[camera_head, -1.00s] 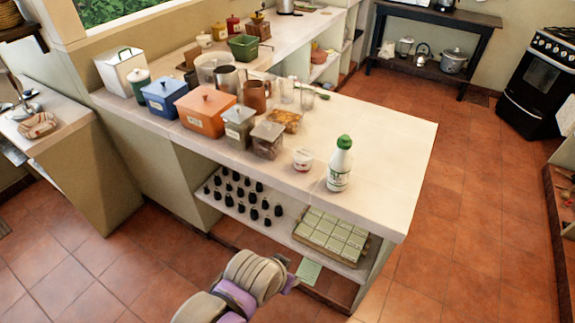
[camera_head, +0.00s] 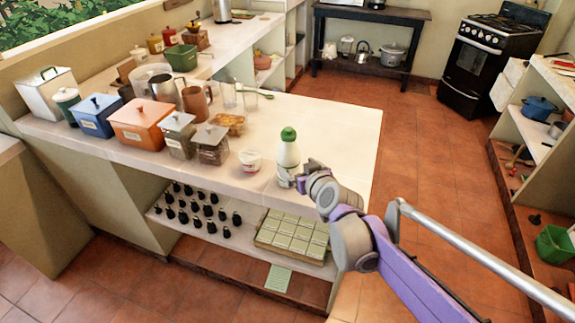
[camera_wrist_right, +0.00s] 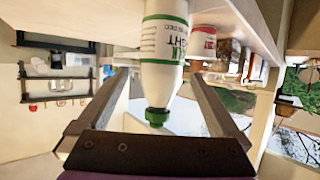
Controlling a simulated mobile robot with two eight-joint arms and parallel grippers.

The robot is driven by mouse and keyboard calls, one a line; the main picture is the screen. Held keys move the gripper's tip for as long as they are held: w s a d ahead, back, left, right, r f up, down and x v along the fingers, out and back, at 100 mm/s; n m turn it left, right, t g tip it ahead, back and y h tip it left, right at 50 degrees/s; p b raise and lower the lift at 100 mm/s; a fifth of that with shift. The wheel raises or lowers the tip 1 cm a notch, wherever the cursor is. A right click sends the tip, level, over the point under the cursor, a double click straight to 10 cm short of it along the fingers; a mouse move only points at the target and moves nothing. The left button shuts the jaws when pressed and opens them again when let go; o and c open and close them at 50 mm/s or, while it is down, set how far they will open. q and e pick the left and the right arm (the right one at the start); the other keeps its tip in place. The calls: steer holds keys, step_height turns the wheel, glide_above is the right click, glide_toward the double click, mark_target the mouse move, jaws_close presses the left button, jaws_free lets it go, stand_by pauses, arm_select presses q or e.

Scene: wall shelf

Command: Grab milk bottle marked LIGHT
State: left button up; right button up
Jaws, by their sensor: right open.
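The milk bottle (camera_head: 288,154) stands upright on the counter near its front edge, white with a green cap. In the right wrist view the picture is turned over, and the bottle (camera_wrist_right: 162,78) shows a green-banded label with letters ending in "GHT". My right gripper (camera_head: 297,174) is at the bottle's lower right side in the head view. In the wrist view the open fingers (camera_wrist_right: 160,74) lie on either side of the bottle, with gaps visible. I cannot tell whether either finger touches it. My left gripper is out of view.
A small white and red cup (camera_head: 250,161) stands left of the bottle. Canisters, including an orange box (camera_head: 138,125), and glasses stand farther left. The counter (camera_head: 345,135) is clear to the right. Black bottles and a tray (camera_head: 292,240) sit on the shelf below.

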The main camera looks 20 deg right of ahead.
steer(key=shift+x, duration=3.55)
steer(key=shift+s+a, duration=0.1)
jaws_close()
